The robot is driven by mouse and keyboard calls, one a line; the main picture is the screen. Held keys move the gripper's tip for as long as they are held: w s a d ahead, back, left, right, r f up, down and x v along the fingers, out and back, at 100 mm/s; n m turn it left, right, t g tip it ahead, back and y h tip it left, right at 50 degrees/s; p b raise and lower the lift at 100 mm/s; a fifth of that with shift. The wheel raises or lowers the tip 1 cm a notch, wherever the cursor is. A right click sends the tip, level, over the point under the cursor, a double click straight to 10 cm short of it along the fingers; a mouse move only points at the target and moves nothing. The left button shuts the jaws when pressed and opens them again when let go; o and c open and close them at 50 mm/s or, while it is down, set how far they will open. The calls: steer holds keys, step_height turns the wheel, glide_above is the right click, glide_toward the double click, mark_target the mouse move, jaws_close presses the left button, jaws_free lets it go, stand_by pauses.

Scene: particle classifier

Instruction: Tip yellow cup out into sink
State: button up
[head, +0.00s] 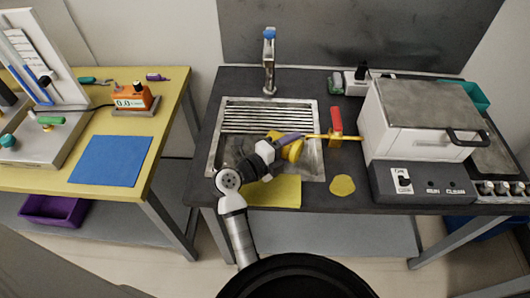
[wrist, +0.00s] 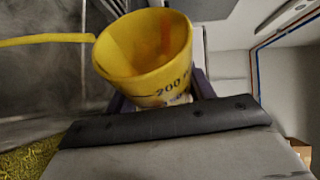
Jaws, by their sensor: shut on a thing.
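The yellow cup (head: 292,152) is held over the right part of the sink (head: 213,150) in the head view. My gripper (head: 287,143), with purple fingers, is shut on it. In the wrist view the cup (wrist: 150,75) sits between the fingers (wrist: 162,98), its open mouth visible and tilted. It bears a "200" mark, and a long thin yellow handle runs off to the left. An orange streak shows inside; I cannot tell whether this is contents. In the head view the handle points right, past the sink's edge.
A red block-like thing (head: 336,120) stands right of the sink, near the handle. A yellow mat (head: 280,192) and a yellow round piece (head: 342,185) lie in front. A tap (head: 269,62) rises behind the sink. A large white-grey machine (head: 415,130) fills the counter's right.

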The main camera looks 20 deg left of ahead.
steer(key=shift+w+a+r+n+h+p, duration=0.15)
steer(key=shift+r+n+p, duration=0.2)
steer(key=shift+p, duration=0.5)
steer(key=shift+s+a+r+n+h+p, duration=0.1)
steer(key=shift+a+r+n+h+p, duration=0.1)
steer(key=shift+n+p, duration=0.45)
